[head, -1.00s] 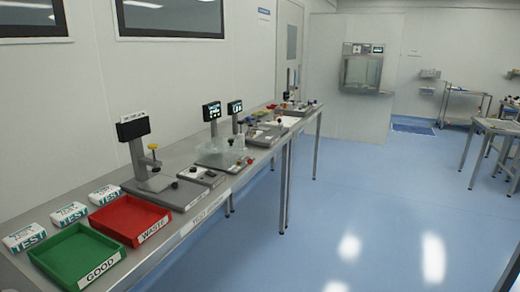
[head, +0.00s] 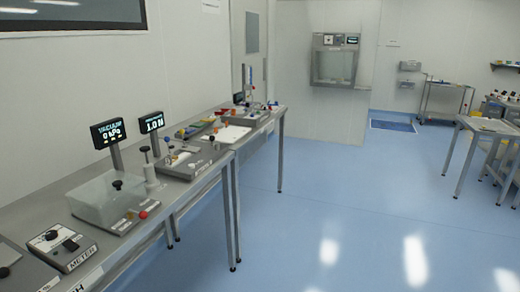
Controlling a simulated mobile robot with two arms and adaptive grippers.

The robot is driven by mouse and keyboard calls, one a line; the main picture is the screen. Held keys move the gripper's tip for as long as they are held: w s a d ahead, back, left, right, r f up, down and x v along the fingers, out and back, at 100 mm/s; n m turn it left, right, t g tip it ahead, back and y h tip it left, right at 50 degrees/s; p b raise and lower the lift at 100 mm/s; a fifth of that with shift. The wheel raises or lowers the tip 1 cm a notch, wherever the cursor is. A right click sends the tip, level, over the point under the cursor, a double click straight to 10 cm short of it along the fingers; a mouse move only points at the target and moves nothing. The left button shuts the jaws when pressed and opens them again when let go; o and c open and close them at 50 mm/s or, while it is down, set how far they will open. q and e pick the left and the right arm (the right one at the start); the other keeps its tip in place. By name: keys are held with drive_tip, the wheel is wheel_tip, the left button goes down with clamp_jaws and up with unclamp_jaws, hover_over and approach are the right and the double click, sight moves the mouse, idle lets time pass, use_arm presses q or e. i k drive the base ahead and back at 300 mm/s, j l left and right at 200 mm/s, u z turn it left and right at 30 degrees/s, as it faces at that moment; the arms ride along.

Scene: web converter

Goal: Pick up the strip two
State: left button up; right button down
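I cannot make out a strip marked two in the head view. Small items lie on the far part of the long bench (head: 62,200), around a white sheet or tray (head: 230,135) and some coloured pieces (head: 196,129), but they are too small to tell apart. Neither of my grippers is in view.
A clear vacuum chamber (head: 103,203) with a display (head: 108,133) and a meter box (head: 60,247) stand on the near bench. Another display (head: 151,122) stands behind. Blue floor (head: 340,200) lies open to the right, up to a separate table (head: 487,127).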

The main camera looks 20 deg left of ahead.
sight(176, 160)
drive_tip(key=i+l+u, duration=0.15)
drive_tip(key=i+u, duration=0.25)
drive_tip(key=i, duration=0.25)
drive_tip(key=i+l+u, duration=0.35)
drive_tip(key=i, duration=0.25)
drive_tip(key=i+l+u, duration=0.4)
drive_tip(key=i+l, duration=0.05)
drive_tip(key=i, duration=0.1)
